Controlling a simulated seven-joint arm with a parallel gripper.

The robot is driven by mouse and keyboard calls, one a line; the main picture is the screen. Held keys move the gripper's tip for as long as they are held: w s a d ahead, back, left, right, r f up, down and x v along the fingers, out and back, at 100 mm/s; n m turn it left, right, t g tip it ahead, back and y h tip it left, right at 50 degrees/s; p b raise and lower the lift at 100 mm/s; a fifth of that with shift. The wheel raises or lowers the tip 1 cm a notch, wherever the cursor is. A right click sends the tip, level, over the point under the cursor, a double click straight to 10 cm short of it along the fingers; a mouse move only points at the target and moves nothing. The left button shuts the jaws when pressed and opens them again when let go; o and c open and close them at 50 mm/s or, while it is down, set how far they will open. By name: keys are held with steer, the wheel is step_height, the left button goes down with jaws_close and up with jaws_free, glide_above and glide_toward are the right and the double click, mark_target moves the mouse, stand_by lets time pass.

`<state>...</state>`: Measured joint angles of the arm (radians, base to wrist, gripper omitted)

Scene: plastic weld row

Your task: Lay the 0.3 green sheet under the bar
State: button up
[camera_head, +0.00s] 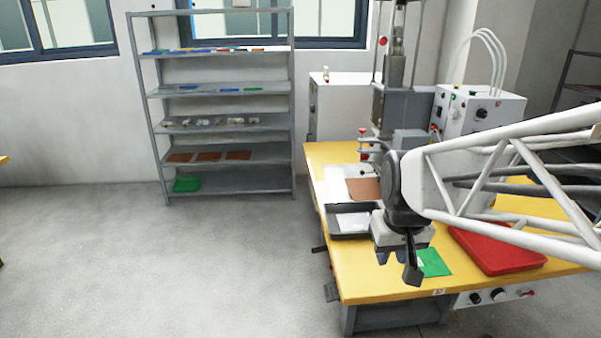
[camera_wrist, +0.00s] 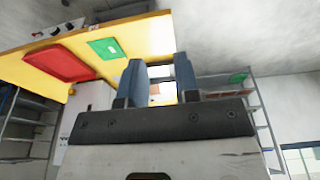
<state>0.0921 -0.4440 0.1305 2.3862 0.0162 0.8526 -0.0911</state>
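A green sheet (camera_head: 435,263) lies flat on the yellow table's front part, partly behind my gripper in the head view. It also shows in the wrist view (camera_wrist: 107,48), to the left of my fingers. No thickness marking is readable on it. My gripper (camera_head: 399,265) hangs above the table's front-left area. In the wrist view my gripper (camera_wrist: 159,63) has its two blue-grey fingers apart with nothing between them. The welding machine (camera_head: 400,103) stands at the back of the table; its bar cannot be made out clearly, as my arm hides part of that area.
A red tray (camera_head: 500,251) lies right of the green sheet. A dark tray (camera_head: 347,235) with white sheets sits behind my gripper. A brown sheet (camera_head: 362,188) lies near the machine. A grey shelf rack (camera_head: 220,90) stands at the back wall. Floor on the left is clear.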

steer(key=s+a, duration=0.3)
steer(key=s, duration=0.8)
steer(key=shift+r, duration=0.2)
steer(key=shift+o, duration=0.6)
steer(key=shift+w, duration=0.15)
